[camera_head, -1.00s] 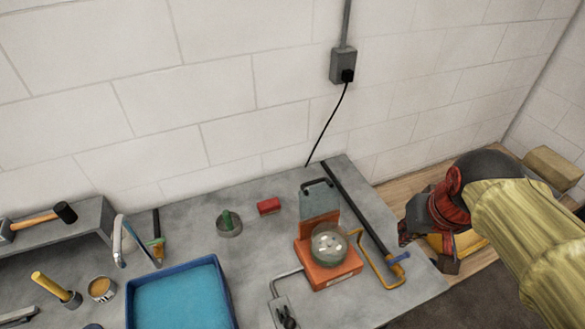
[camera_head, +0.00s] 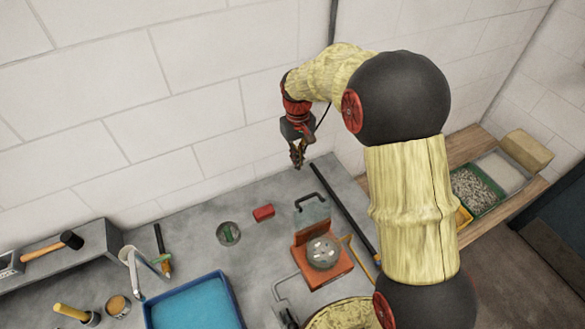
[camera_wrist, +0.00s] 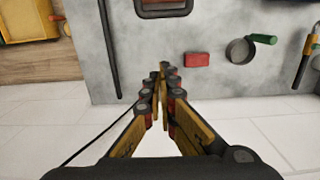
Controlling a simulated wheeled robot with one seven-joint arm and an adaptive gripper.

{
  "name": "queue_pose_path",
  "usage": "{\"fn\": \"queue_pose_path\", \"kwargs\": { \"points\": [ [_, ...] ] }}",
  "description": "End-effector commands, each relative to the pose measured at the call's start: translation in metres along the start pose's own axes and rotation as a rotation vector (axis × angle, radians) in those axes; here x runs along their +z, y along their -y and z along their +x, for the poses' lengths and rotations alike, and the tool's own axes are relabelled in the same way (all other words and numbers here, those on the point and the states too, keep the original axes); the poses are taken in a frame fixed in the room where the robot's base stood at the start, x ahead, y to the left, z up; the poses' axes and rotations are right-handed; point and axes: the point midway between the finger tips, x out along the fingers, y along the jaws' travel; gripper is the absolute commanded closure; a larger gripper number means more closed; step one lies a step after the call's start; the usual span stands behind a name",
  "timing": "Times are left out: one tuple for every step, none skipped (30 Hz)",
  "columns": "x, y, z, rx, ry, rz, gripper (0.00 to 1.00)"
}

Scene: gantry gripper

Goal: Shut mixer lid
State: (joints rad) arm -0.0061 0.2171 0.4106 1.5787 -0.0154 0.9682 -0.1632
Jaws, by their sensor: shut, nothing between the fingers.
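The mixer is an orange base (camera_head: 332,276) with a round bowl (camera_head: 323,252) holding pale lumps. Its lid (camera_head: 312,215) is a greenish see-through panel with a dark handle (camera_head: 310,200), standing raised at the bowl's back side. In the wrist view the handle (camera_wrist: 163,10) shows only in part at the top edge. My gripper (camera_head: 298,162) is shut and empty, pointing down above the back edge of the table, behind the lid and apart from it. In the wrist view its fingertips (camera_wrist: 163,68) meet near the table edge.
A red block (camera_head: 263,213) and a round cup (camera_head: 229,234) lie left of the mixer. A dark bar (camera_head: 340,208) lies to its right. A blue tray (camera_head: 235,300) is at the front left. The wall stands close behind my gripper.

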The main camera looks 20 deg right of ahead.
Motion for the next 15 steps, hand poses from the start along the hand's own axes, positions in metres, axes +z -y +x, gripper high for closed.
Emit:
{"fn": "queue_pose_path", "kwargs": {
  "points": [
    [0.001,0.0,0.002,0.0,0.001,-0.001,1.0],
    [0.001,0.0,0.004,0.0,0.001,-0.001,1.0],
    [0.001,0.0,0.007,0.0,0.003,-0.001,1.0],
    [0.001,0.0,0.01,0.0,0.003,-0.001,1.0],
    [0.0,0.0,0.014,0.0,0.004,-0.001,1.0],
    [0.001,0.0,0.02,-0.001,0.004,-0.001,1.0],
    [0.001,0.0,0.025,-0.001,0.005,-0.001,1.0],
    [0.001,0.0,0.03,-0.001,0.005,0.0,1.0],
    [0.001,0.0,0.038,-0.001,0.006,0.0,1.0],
    [0.001,0.0,0.044,-0.001,0.006,0.0,1.0],
    [0.001,0.0,0.049,-0.001,0.005,0.0,1.0],
    [0.001,0.0,0.057,-0.001,0.005,0.0,1.0],
    [0.001,0.0,0.063,-0.001,0.004,0.0,1.0],
    [0.001,0.0,0.068,-0.001,0.005,0.0,1.0],
    [0.001,0.0,0.075,0.0,0.004,0.0,1.0]
  ]
}}
